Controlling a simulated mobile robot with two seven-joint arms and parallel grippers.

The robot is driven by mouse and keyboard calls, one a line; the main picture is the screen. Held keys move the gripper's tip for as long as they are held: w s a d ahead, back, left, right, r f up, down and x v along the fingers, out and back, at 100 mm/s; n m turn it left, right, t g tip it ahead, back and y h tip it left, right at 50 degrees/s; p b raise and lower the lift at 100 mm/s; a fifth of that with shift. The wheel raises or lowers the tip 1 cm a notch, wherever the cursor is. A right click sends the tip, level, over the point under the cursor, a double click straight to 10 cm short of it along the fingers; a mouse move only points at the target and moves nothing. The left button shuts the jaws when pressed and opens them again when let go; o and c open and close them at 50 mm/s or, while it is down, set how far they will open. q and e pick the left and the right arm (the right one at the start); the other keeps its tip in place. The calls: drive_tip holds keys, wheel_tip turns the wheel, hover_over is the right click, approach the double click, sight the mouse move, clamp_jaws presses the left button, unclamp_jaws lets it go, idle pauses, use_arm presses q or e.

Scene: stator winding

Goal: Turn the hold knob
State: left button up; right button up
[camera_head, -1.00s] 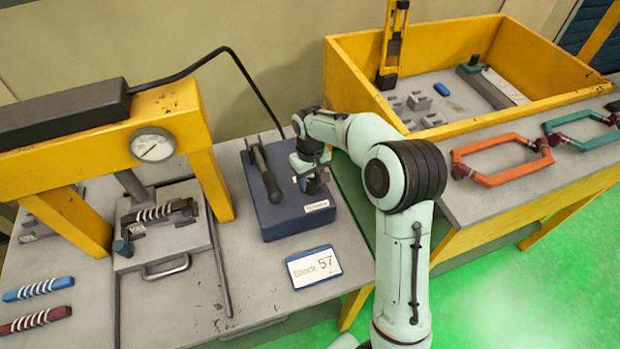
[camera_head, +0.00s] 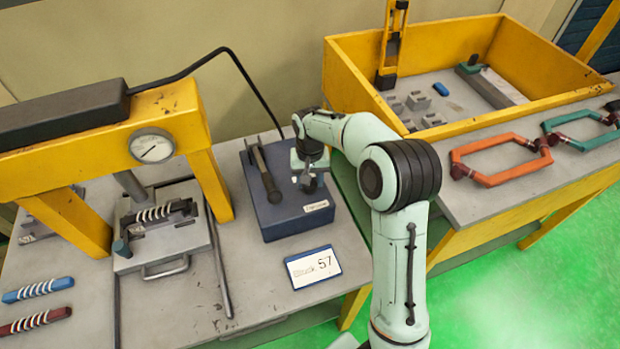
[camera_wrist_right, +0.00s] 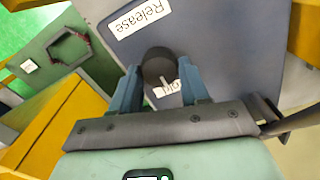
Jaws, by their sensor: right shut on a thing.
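A blue control box (camera_head: 290,222) stands on the grey bench with a lever (camera_head: 268,180) on its top. My right gripper (camera_head: 308,184) is at the right part of the box top. In the right wrist view, the dark round hold knob (camera_wrist_right: 157,64) sits between the two blue-grey fingers of my right gripper (camera_wrist_right: 160,82), which is shut on it. A pale pointer mark shows on the knob. A "Release" label (camera_wrist_right: 138,17) is clear of the gripper, and a second label (camera_wrist_right: 168,89) is partly hidden by the knob. My left gripper is out of view.
A yellow press with a gauge (camera_head: 152,146) stands to the left. A "Block 57" card (camera_head: 313,267) lies in front of the box. A yellow bin (camera_head: 455,58) and an orange hexagonal coil (camera_head: 500,158) are to the right.

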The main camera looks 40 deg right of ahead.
drive_tip(key=shift+f, duration=0.1)
drive_tip(key=o, duration=1.1)
drive_tip(key=shift+c, duration=0.2)
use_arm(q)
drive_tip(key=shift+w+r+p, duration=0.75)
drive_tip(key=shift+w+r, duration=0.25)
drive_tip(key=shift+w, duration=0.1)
use_arm(e)
wheel_tip(320, 180, up, 14)
drive_tip(key=shift+f, duration=0.25)
